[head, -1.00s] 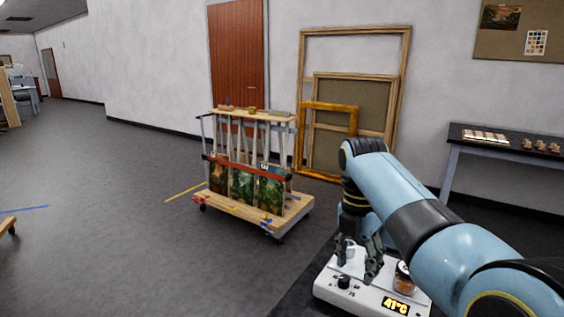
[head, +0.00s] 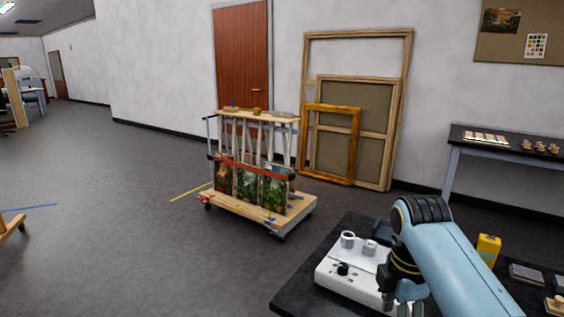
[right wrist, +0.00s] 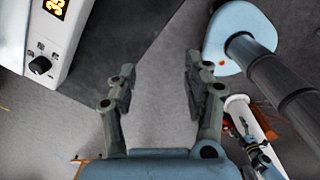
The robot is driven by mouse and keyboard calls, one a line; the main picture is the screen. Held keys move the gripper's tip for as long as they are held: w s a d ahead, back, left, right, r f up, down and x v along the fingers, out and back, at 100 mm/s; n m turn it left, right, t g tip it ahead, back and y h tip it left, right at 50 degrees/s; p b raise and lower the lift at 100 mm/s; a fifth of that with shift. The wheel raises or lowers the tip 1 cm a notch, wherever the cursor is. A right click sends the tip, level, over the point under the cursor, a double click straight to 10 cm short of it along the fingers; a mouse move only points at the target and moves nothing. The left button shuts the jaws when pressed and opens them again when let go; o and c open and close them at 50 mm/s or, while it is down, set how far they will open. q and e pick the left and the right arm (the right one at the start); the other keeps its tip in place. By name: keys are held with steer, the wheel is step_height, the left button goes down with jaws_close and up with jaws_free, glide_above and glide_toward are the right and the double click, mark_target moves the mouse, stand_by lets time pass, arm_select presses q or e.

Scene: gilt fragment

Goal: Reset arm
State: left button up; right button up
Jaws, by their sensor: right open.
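My right arm (head: 450,262) comes in from the lower right in the head view, bent downward at the wrist. Its gripper (head: 410,300) is at the bottom edge, partly cut off, beside the right end of a white heating unit (head: 333,284). In the right wrist view, my right gripper (right wrist: 158,72) has its two fingers spread wide, with nothing between them and grey floor behind. The heating unit (right wrist: 30,35) is at the upper left there, apart from the fingers. My left gripper is not seen.
A black table (head: 300,286) holds the heating unit, small metal cups (head: 348,240), a yellow can (head: 488,248) and dark flat blocks (head: 526,273). A trolley with paintings (head: 250,212) stands beyond. Wooden frames (head: 357,110) lean on the wall.

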steer(key=s+d+m+t, duration=0.1)
steer(key=s+d+m, duration=0.2)
steer(key=s+m, duration=0.3)
steer(key=s+d+m+t, duration=0.1)
steer(key=s+d+m, duration=0.25)
steer(key=s, duration=0.35)
steer(key=s+r+m+t, duration=0.1)
steer(key=s+r+m, duration=0.65)
steer(key=s, duration=0.45)
step_height(320, 180, down, 39)
steer(key=s+d+m+g+b, duration=0.1)
steer(key=s+d+b, duration=0.2)
steer(key=b, duration=0.9)
arm_select(q)
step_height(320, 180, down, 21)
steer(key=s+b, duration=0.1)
steer(key=b, duration=0.7)
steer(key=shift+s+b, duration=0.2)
steer(key=shift+b, duration=0.2)
arm_select(e)
steer(key=s+f, duration=0.9)
steer(key=f, duration=0.3)
steer(key=s+f+g, duration=0.1)
steer(key=s+f, duration=0.8)
steer(key=f, duration=0.4)
steer(key=shift+d+m, duration=0.3)
